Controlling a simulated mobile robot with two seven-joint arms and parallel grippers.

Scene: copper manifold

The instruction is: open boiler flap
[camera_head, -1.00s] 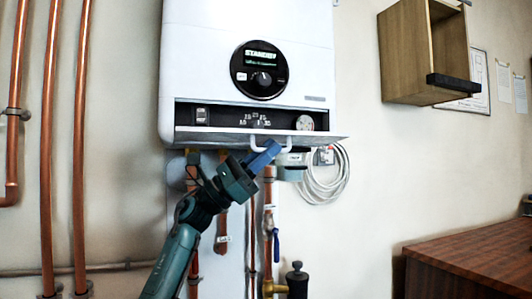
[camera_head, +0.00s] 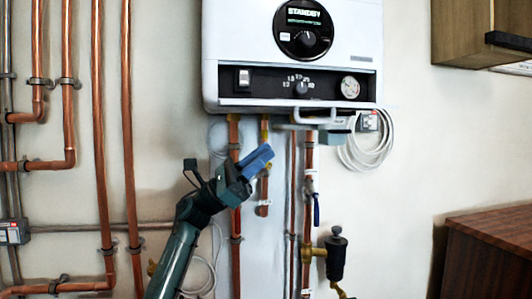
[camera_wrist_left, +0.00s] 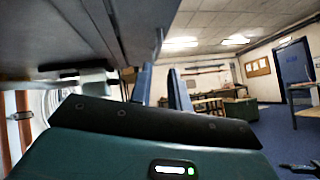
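The white boiler (camera_head: 225,60) hangs on the wall. Its flap (camera_head: 240,104) is folded down and juts out below the dark control panel (camera_head: 262,83); the panel's switch, knob and gauge show. The pale flap handle (camera_head: 316,125) hangs under the flap's front edge. My left gripper (camera_head: 260,158) is below and left of the handle, apart from it. In the left wrist view its two blue fingers (camera_wrist_left: 161,88) stand apart with nothing between them, under a grey slab that may be the flap or boiler underside. My right gripper is not in view.
Copper pipes (camera_head: 128,150) run down the wall left of my arm, and more (camera_head: 309,180) descend below the boiler. A black valve (camera_head: 336,255) and coiled white cable (camera_head: 366,150) are to the right. A wooden cabinet (camera_head: 490,250) stands at lower right.

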